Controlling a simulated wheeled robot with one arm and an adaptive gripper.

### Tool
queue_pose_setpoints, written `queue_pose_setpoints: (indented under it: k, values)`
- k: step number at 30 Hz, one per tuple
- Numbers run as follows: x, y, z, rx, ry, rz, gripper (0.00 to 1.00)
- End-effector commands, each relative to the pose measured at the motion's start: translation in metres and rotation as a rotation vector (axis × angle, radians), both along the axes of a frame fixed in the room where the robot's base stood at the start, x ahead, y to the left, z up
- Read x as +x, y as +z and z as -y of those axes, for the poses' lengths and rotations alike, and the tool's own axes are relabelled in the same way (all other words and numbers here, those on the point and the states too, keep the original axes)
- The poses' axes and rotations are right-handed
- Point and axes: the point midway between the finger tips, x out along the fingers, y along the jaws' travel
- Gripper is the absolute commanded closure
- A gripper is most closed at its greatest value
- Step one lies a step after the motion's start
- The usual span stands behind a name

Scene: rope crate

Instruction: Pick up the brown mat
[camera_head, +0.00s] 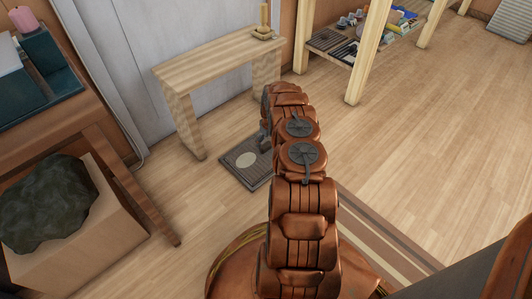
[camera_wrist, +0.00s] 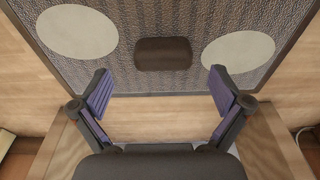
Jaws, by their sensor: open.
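A grey-brown mat (camera_head: 237,176) with a dark edge and a pale oval lies on the floor by the wooden bench, its right part hidden behind my arm. In the wrist view a speckled grey-brown mat (camera_wrist: 160,20) fills the upper part, with two pale ovals and a dark brown rounded patch (camera_wrist: 163,54) between them. My gripper (camera_wrist: 158,82) is open, its fingers spread either side of that patch near the mat's close edge, with nothing between them. I cannot tell the gap to the mat. In the head view the gripper is mostly hidden behind my arm.
A wooden bench (camera_head: 216,62) stands against the wall just beyond the mat. A box (camera_head: 95,246) with a dark green lumpy bundle (camera_head: 48,200) is at left, beside a wooden frame. A striped rug (camera_head: 385,240) lies at lower right. The floor at right is clear.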

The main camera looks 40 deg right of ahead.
Motion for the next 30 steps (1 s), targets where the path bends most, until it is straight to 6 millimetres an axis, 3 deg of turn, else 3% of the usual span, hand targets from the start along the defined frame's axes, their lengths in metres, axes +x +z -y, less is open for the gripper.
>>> queue_pose_setpoints:
  k: [10, 20, 30]
  values:
    - [0.004, -0.045, -0.004, 0.002, -0.001, -0.001, 0.0]
    - [0.006, -0.048, -0.003, 0.0, -0.001, 0.0, 0.0]
    - [0.006, -0.048, -0.003, 0.0, -0.001, 0.0, 0.35]
